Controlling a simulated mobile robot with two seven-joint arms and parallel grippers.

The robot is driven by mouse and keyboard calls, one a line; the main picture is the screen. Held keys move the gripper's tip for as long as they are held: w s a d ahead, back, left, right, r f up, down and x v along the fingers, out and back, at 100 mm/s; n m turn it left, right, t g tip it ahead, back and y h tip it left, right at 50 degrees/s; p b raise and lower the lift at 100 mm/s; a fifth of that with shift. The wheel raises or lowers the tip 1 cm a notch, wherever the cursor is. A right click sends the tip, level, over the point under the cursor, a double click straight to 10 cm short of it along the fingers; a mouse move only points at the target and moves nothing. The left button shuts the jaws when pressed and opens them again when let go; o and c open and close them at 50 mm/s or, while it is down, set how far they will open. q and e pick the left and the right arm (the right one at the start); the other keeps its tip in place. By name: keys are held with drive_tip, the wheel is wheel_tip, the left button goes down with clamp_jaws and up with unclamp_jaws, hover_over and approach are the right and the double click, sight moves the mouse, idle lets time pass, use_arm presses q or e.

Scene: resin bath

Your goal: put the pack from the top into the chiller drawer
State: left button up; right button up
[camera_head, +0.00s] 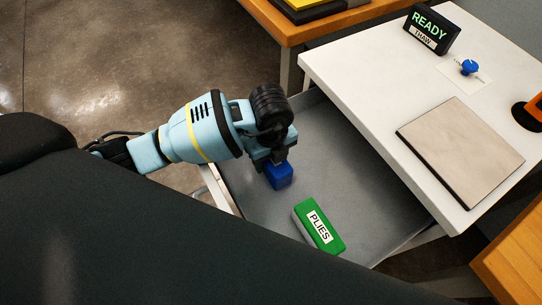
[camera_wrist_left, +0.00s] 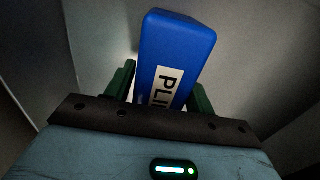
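The blue pack (camera_head: 279,177) is at the fingers of my left gripper (camera_head: 277,159), inside the open grey drawer (camera_head: 345,160) under the white top. In the left wrist view the blue pack (camera_wrist_left: 178,48) has a white label, partly hidden, and stands between the two dark green fingers, which lie close against its sides. The gripper looks shut on it. I cannot tell whether the pack touches the drawer floor. A green pack (camera_head: 319,226) labelled PLIES lies in the drawer, nearer and to the right. My right gripper is not in view.
The white top (camera_head: 375,85) overhangs the drawer's right side. On it are a READY sign (camera_head: 431,28), a blue knob (camera_head: 468,67) and a beige slab (camera_head: 461,150). Wooden tables stand at the top and lower right. Drawer floor between and right of the packs is clear.

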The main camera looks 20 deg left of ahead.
use_arm(q)
drive_tip(key=shift+o, duration=1.1)
drive_tip(key=shift+r, duration=0.15)
wheel_tip(320, 180, up, 11)
drive_tip(key=shift+f+p, duration=0.1)
drive_tip(key=shift+p, duration=0.6)
drive_tip(key=shift+r, duration=0.65)
